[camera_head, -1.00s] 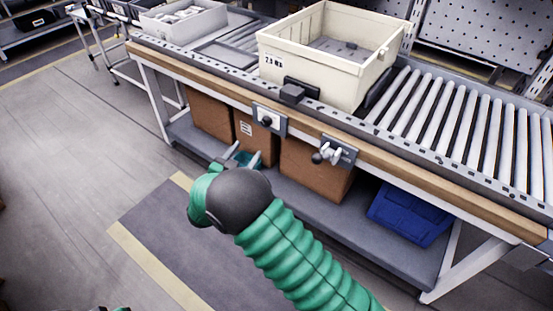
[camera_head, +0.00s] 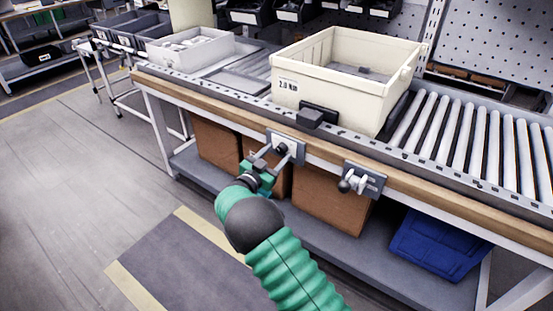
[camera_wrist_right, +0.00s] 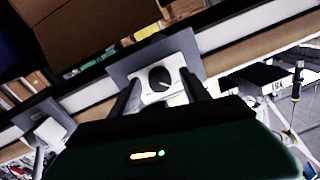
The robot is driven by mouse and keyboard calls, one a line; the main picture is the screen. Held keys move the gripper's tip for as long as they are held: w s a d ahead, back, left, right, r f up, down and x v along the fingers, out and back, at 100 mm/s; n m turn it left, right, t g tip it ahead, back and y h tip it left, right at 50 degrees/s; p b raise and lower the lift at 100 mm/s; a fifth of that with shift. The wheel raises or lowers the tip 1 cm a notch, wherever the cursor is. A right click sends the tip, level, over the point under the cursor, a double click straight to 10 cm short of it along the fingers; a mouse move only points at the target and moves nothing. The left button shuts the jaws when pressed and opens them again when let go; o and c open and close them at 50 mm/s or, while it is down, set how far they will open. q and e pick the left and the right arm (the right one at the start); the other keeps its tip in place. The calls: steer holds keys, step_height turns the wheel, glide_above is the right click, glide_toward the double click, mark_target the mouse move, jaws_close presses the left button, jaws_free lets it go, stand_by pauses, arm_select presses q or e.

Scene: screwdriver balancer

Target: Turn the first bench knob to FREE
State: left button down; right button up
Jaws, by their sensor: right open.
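The first bench knob, the left one of two in the head view, sits on a grey plate (camera_head: 289,143) on the bench's wooden front edge. My right gripper (camera_head: 270,160) is open, with its fingers right at this knob and partly covering it. In the right wrist view the knob's pale body with a dark round centre (camera_wrist_right: 160,78) lies between the two spread fingers of the gripper (camera_wrist_right: 159,90). I cannot tell whether the fingers touch it. No FREE marking is readable. My left gripper is not in view.
A second knob (camera_head: 358,183) on its own plate is to the right on the same edge. A cream crate (camera_head: 300,92) stands on the conveyor above, with a dark block (camera_head: 310,117) at its front. Brown boxes (camera_head: 330,203) and a blue bin (camera_head: 440,245) are on the lower shelf.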

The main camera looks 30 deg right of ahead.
steer(key=shift+d, duration=0.25)
jaws_close()
